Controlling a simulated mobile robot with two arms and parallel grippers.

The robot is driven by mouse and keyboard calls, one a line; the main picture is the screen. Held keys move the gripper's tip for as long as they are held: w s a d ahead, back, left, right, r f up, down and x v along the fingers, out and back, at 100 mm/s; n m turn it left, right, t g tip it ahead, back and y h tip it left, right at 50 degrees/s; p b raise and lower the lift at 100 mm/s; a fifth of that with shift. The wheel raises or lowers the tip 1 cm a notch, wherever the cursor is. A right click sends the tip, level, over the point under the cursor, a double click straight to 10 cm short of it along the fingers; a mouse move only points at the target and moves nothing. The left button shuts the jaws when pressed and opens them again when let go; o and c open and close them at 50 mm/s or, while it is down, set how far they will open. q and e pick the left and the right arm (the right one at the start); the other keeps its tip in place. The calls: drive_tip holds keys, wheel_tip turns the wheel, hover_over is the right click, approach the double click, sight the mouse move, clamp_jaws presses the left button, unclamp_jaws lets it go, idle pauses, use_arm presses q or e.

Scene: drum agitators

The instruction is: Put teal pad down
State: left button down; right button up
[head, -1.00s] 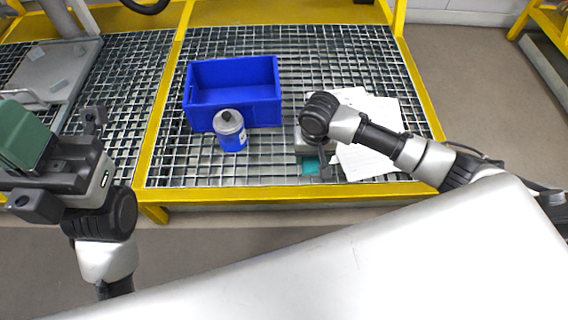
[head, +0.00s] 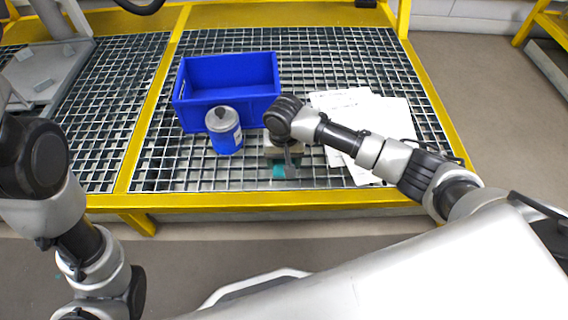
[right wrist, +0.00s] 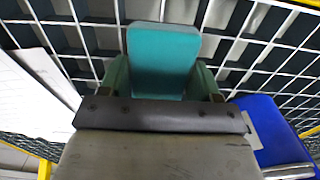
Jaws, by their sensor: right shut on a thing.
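The teal pad (head: 279,171) is between the fingers of my right gripper (head: 284,160), low over the front part of the grating, right of the blue bottle. In the right wrist view the flat teal pad (right wrist: 163,58) stands out past the green-grey fingers of the right gripper (right wrist: 163,82), which are shut on it. The grating shows behind it. I cannot tell whether the pad touches the grating. My left arm is at the left of the head view, but its gripper is out of view.
The grating table (head: 320,200) has a yellow frame. A blue crate (head: 230,95) and a blue bottle with grey lid (head: 226,135) stand left of my right gripper. White papers (head: 385,120) lie to its right. A grey tray (head: 50,72) is at the far left.

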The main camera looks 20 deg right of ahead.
drive_tip(key=shift+f, duration=0.2)
drive_tip(key=o, duration=0.8)
drive_tip(key=shift+o, duration=0.2)
drive_tip(key=shift+r, duration=0.1)
